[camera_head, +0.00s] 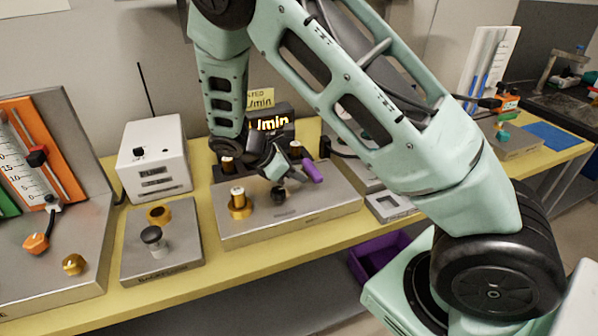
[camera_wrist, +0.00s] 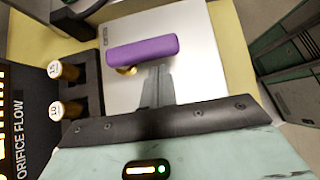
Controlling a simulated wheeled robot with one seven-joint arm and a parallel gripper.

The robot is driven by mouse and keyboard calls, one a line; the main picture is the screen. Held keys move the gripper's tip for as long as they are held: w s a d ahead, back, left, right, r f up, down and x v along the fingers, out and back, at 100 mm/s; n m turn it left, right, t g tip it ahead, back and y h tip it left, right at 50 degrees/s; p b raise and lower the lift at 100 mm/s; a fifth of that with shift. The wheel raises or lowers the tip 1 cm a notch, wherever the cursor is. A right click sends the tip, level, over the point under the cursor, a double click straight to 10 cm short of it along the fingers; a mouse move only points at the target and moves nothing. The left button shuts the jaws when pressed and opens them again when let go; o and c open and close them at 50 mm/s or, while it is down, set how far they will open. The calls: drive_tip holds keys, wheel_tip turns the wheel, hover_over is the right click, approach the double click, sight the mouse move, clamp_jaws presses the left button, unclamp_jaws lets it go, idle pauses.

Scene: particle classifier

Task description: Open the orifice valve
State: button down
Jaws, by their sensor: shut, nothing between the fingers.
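A purple cylindrical handle (camera_head: 312,170) sits on the metal panel with the lit flow display; I take it to be the orifice valve. In the wrist view the purple handle (camera_wrist: 142,52) lies roughly crosswise, with a bit of brass stem showing under it. My gripper (camera_wrist: 159,70) is shut and empty, its fingertips at the near side of the handle, just right of the stem. I cannot tell whether they touch the handle. In the head view my gripper (camera_head: 298,176) is close beside the handle, and my arm hides part of the panel behind it.
A black block marked ORIFICE FLOW (camera_wrist: 28,120) and brass plugs (camera_wrist: 68,110) lie left in the wrist view. A white box (camera_head: 154,160) stands further left.

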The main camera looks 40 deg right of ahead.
drive_tip(key=shift+s+d, duration=0.1)
drive_tip(key=shift+d, duration=0.2)
